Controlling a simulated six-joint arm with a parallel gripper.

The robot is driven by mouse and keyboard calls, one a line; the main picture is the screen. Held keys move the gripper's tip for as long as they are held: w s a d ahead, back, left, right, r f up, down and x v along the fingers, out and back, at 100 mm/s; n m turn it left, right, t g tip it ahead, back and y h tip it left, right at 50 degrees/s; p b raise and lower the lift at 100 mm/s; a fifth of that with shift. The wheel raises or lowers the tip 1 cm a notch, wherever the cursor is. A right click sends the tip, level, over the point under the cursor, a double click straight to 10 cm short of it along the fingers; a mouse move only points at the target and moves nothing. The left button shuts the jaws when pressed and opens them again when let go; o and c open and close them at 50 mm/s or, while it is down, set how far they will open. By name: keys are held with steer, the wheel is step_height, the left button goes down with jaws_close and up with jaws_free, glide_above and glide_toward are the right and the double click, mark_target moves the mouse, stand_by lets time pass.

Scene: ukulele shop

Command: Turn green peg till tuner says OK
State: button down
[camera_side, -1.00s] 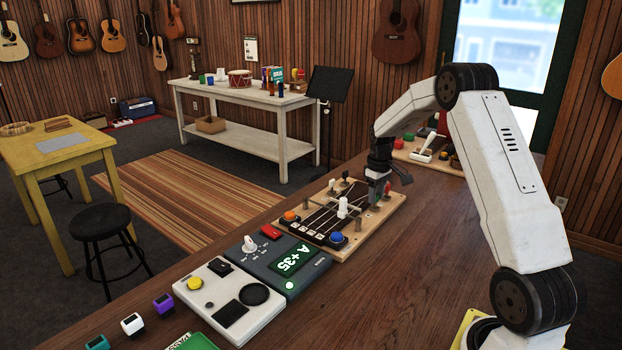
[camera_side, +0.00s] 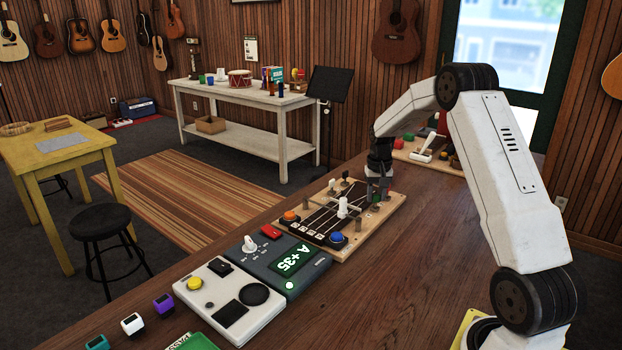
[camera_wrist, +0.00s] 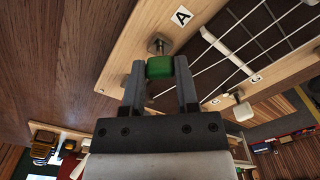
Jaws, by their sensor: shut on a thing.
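The green peg (camera_wrist: 160,68) sits beside the letter A on the wooden board, on a metal post, in the wrist view. My gripper (camera_wrist: 160,82) is shut on it, one finger at each side. In the side view my gripper (camera_side: 378,196) is over the far right part of the board (camera_side: 385,220), and the green peg is mostly hidden there. The tuner (camera_side: 305,248) stands in front of the board. Its lit screen (camera_side: 293,260) reads A +35 in green.
The board also carries an orange knob (camera_side: 291,216), a blue knob (camera_side: 337,238) and a white upright piece (camera_side: 343,207). A light grey box with a yellow button (camera_side: 195,284) is beside the tuner. The bench (camera_side: 420,270) is clear to the right of the board.

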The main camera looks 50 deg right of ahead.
steer(key=shift+m, duration=0.4)
steer(key=shift+c, duration=1.8)
jaws_free()
steer(key=shift+r, duration=0.1)
steer(key=shift+r, duration=3.9)
